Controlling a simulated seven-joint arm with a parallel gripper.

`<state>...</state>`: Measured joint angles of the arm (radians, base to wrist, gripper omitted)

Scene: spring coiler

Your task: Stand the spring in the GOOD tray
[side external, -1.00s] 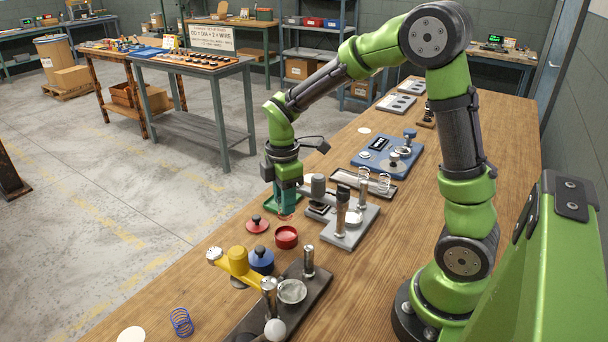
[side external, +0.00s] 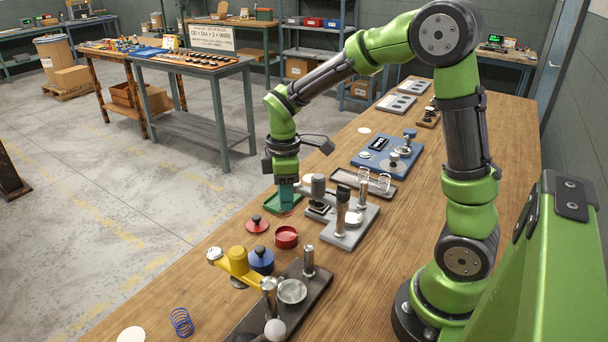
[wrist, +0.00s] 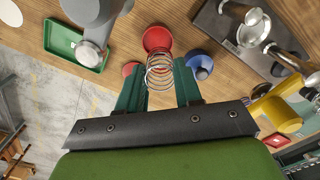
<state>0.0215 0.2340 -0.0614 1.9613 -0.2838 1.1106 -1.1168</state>
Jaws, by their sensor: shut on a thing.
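My gripper (wrist: 159,85) is shut on a wire spring (wrist: 159,71), which stands out between the two teal fingers in the wrist view. In the side view my gripper (side external: 286,196) hangs over the near edge of the green tray (side external: 266,204), and the spring is too small to make out clearly below the fingers. The green tray (wrist: 56,43) also shows at the upper left of the wrist view, partly covered by a grey post. No GOOD label is readable on it.
A grey fixture (side external: 345,232) with posts stands close right of my gripper. A red dish (side external: 286,238), a red knobbed lid (side external: 257,224) and a blue knobbed piece (side external: 261,260) sit in front. A blue spring (side external: 181,322) stands near the front edge. A grey tray (side external: 345,176) lies behind.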

